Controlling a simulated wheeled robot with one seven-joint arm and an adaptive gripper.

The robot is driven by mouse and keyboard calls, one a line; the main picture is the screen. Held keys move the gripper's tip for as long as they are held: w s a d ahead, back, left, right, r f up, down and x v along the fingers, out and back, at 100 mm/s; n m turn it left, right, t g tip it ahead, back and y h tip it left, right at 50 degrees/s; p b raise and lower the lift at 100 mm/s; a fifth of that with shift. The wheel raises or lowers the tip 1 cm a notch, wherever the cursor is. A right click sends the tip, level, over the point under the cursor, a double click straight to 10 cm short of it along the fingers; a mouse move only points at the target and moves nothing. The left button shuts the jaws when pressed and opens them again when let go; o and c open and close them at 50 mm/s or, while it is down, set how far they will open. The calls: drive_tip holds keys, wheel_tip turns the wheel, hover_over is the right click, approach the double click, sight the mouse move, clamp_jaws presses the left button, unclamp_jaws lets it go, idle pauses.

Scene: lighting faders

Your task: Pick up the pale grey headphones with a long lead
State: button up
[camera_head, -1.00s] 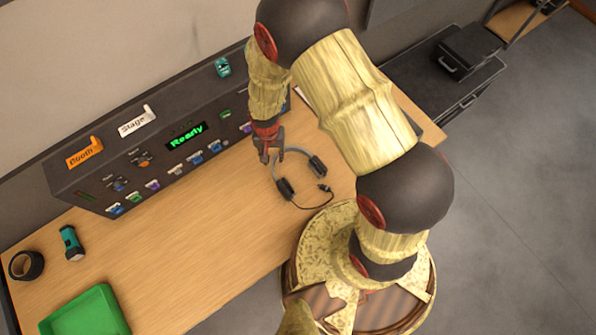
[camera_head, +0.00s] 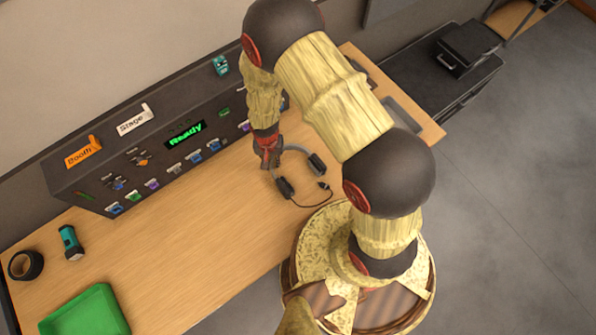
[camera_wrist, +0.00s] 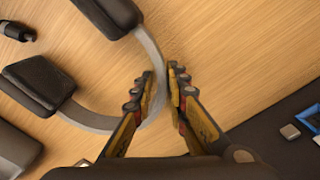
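The pale grey headphones (camera_head: 298,150) lie on the wooden desk, with a grey headband and two dark ear cups. Their dark lead curls toward the desk's front edge and ends in a plug (camera_head: 323,186). My gripper (camera_head: 268,165) is at the headband, on the side toward the console. In the wrist view, my gripper (camera_wrist: 161,72) has its fingers drawn close together, one on each side of the headband (camera_wrist: 100,122). The band fills most of the narrow gap, and the fingers look shut on it. The headphones appear still at desk level; exact contact is partly hidden.
A dark lighting console (camera_head: 150,160) with faders and a green "Ready" display runs along the back. A green tray (camera_head: 85,315), a teal torch (camera_head: 70,242) and a black tape roll (camera_head: 26,265) are at the left. The desk's middle is clear.

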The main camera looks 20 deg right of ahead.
clamp_jaws()
drive_tip(key=shift+r, duration=0.15)
idle(0.4)
drive_tip(key=shift+w+r, duration=0.1)
drive_tip(key=shift+r, duration=0.5)
drive_tip(key=s+d+r, duration=0.7)
drive_tip(key=s+r, duration=0.4)
drive_tip(key=s, duration=0.1)
drive_tip(key=shift+d+r+p, duration=0.25)
drive_tip(key=shift+d+p, duration=0.05)
drive_tip(key=shift+p, duration=0.1)
